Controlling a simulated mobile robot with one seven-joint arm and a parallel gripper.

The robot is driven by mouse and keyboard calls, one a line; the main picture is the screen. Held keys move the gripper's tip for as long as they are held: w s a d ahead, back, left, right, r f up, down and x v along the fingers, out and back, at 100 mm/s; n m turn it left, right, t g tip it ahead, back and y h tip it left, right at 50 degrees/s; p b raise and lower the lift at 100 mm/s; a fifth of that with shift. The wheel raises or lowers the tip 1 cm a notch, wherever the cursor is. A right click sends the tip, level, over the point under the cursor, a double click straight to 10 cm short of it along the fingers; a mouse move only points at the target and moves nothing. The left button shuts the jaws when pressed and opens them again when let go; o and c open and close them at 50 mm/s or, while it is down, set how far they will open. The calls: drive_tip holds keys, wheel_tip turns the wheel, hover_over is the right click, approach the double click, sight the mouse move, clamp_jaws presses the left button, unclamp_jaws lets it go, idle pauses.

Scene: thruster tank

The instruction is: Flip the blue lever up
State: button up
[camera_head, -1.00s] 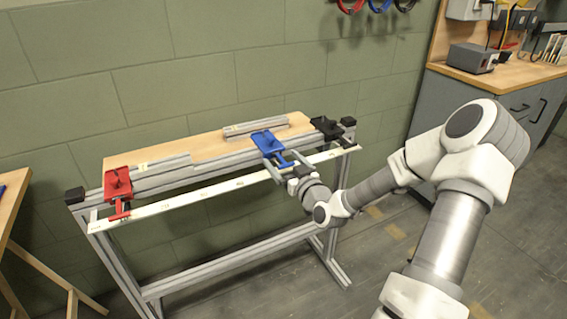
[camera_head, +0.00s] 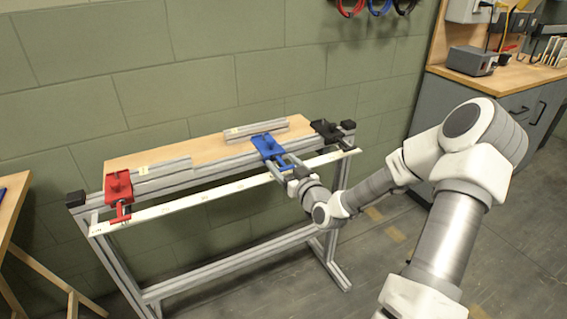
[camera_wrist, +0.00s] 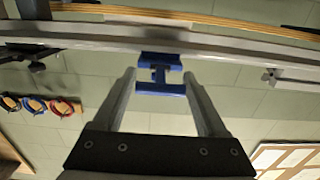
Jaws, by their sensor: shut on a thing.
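The blue lever (camera_head: 268,146) is mounted on the front rail of the metal-framed bench, between a red lever and a black one. Its handle points out from the rail toward my gripper (camera_head: 281,165). In the wrist view, the blue handle's crossbar (camera_wrist: 161,88) lies between the two grey fingers of my gripper (camera_wrist: 161,80). The wrist hides part of the handle's end in the head view.
A red lever (camera_head: 118,186) is at the bench's left end, and a black lever (camera_head: 326,129) is close on the right. A white strip (camera_head: 200,196) runs along the front. A wooden table (camera_head: 12,205) stands far left. Floor in front is clear.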

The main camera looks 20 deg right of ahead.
sight(278, 157)
wheel_tip(278, 157, up, 2)
drive_tip(key=g+p, duration=0.1)
drive_tip(key=p, duration=0.2)
drive_tip(key=g+p, duration=0.2)
drive_tip(key=p, duration=0.1)
drive_tip(key=shift+w+r, duration=0.15)
drive_tip(key=shift+r, duration=0.05)
drive_tip(key=g+p, duration=0.2)
drive_tip(key=p, duration=0.1)
drive_tip(key=r+g+p, duration=0.1)
drive_tip(key=p, duration=0.2)
drive_tip(key=shift+w+r+g, duration=0.1)
drive_tip(key=shift+w+g, duration=0.25)
drive_tip(key=shift+g, duration=0.05)
drive_tip(key=g+p, duration=0.1)
drive_tip(key=p, duration=0.1)
drive_tip(key=w+g+p, duration=0.1)
drive_tip(key=g+p, duration=0.1)
drive_tip(key=shift+r+p, duration=0.35)
drive_tip(key=shift+p, duration=0.05)
drive_tip(key=shift+w+g+p, duration=0.3)
drive_tip(key=shift+g+p, duration=0.45)
drive_tip(key=shift+g, duration=0.25)
drive_tip(key=shift+w+g+p, duration=0.3)
drive_tip(key=shift+g+p, duration=0.45)
drive_tip(key=shift+g, duration=0.25)
drive_tip(key=o, duration=1.3)
drive_tip(key=shift+f, duration=0.1)
